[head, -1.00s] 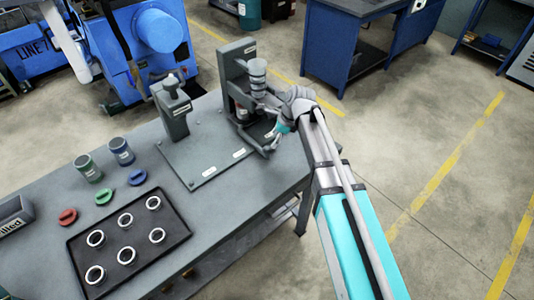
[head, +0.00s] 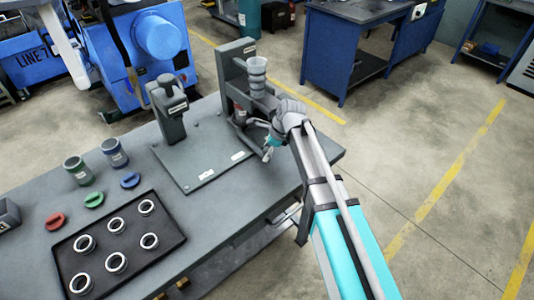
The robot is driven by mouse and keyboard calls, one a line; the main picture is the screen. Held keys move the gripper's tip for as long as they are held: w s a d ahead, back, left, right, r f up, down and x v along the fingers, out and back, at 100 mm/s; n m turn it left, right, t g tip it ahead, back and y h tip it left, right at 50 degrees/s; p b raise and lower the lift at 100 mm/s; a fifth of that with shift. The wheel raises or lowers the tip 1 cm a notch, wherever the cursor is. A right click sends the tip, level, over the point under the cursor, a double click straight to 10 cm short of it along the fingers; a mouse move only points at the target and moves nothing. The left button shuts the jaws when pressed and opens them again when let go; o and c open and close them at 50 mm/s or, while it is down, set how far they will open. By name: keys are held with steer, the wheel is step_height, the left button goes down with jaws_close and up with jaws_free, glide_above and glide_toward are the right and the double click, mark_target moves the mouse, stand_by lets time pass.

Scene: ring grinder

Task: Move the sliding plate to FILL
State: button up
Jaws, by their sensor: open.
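The ring grinder stands on a grey base plate (head: 205,160) on the table, with an upright and a pale hopper cup (head: 257,70) at its right end. A post with a dark head (head: 168,100) stands at its left end. My gripper (head: 268,152) is low at the right side of the grinder, below the cup, with its fingers apart. The sliding plate is not clearly told apart here; my gripper and the grinder parts overlap it. Small white labels lie on the base plate, too small to read. I cannot tell whether the fingers touch anything.
A black tray (head: 70,248) with several metal rings lies at the front left of the table (head: 225,212). A green can (head: 78,170), a blue can (head: 114,152) and red, green and blue lids stand behind it. The table between tray and grinder is clear.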

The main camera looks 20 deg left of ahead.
jaws_close()
stand_by(0.5)
